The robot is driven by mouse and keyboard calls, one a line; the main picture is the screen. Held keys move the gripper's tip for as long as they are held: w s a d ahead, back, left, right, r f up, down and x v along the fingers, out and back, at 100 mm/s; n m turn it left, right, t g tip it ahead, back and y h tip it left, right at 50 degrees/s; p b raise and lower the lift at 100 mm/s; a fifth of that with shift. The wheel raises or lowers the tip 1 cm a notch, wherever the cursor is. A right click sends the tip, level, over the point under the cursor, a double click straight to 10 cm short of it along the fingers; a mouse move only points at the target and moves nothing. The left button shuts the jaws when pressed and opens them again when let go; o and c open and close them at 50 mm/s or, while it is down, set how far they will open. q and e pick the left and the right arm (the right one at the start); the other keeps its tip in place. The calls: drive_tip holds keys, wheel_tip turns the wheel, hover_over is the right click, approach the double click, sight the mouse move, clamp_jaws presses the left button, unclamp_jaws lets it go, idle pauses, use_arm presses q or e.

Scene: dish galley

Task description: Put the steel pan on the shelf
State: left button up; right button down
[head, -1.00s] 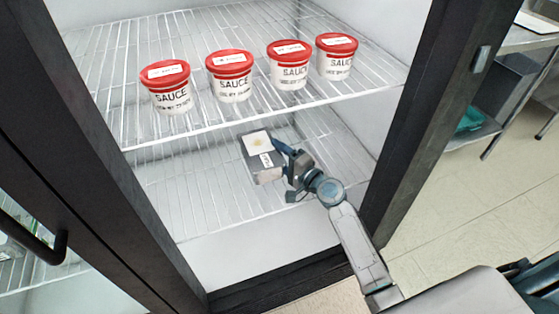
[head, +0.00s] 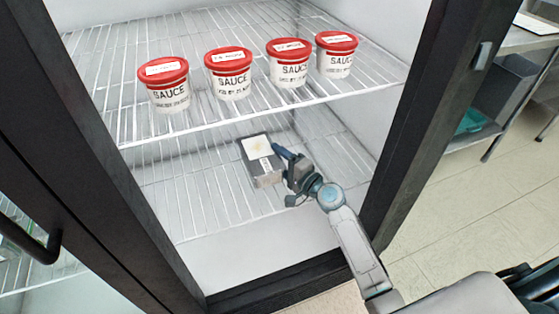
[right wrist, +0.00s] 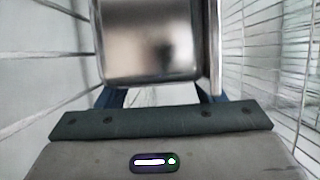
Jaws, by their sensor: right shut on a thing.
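The steel pan (head: 249,170) is a small grey box with a pale yellowish patch and a white label on top. It is inside the open cabinet, over the lower wire shelf (head: 205,205) and below the upper shelf's front edge. I cannot tell whether it touches the shelf. My right gripper (head: 282,160) is shut on the pan's right side. In the right wrist view the pan's shiny steel wall (right wrist: 150,45) fills the top middle between the blue fingers, which it partly hides. My left gripper is not in view.
Several red-lidded sauce tubs (head: 233,85) stand in a row on the upper wire shelf (head: 125,100). The dark door frame (head: 415,130) is close to the right of my right arm. The lower shelf is bare left of the pan. A steel counter (head: 525,40) stands outside at right.

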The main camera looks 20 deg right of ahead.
drive_tip(key=shift+c, duration=1.9)
unclamp_jaws()
drive_tip(key=shift+s+f, duration=0.15)
drive_tip(key=shift+f, duration=0.25)
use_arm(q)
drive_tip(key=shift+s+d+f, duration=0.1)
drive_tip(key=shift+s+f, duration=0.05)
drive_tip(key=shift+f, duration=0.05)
use_arm(e)
drive_tip(key=shift+f, duration=0.1)
drive_tip(key=shift+r+p, duration=0.75)
drive_tip(key=shift+p, duration=0.15)
drive_tip(key=b+v, duration=0.2)
drive_tip(key=v, duration=0.8)
drive_tip(key=shift+s+d+f, duration=0.1)
drive_tip(key=shift+s+d, duration=0.05)
drive_tip(key=shift+s, duration=0.1)
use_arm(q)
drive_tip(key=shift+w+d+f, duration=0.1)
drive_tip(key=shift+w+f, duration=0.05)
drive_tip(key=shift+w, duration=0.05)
use_arm(e)
drive_tip(key=shift+s+d, duration=0.25)
drive_tip(key=shift+s, duration=0.3)
